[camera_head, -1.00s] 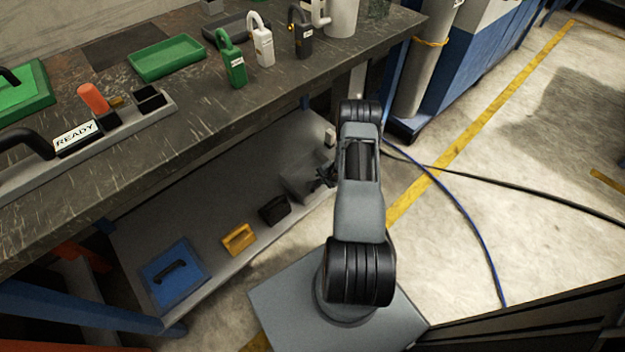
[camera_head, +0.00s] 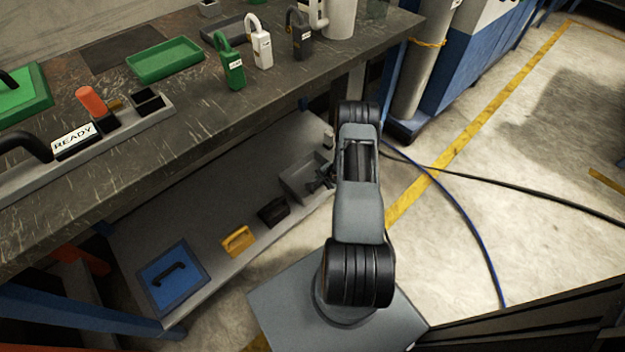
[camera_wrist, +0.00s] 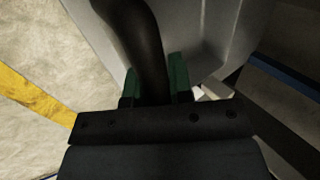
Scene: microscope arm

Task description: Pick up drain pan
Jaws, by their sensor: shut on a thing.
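The drain pan (camera_head: 298,182) is a grey, open, box-like pan at the right end of the low shelf under the bench, partly hidden by my arm. In the wrist view its smooth grey body (camera_wrist: 215,35) fills the upper middle, and its dark curved handle (camera_wrist: 145,40) runs down between my green fingertips. My gripper (camera_wrist: 155,85) is shut on this handle. In the head view my gripper (camera_head: 322,181) is small and dark at the pan's right side. I cannot tell whether the pan touches the shelf.
On the low shelf (camera_head: 190,205) are a black item (camera_head: 273,211), a yellow handled item (camera_head: 238,241) and a blue handled box (camera_head: 172,277) to the left. The workbench (camera_head: 200,110) overhangs the shelf. A bench leg (camera_head: 356,85) stands behind my arm. Hoses cross the floor at right.

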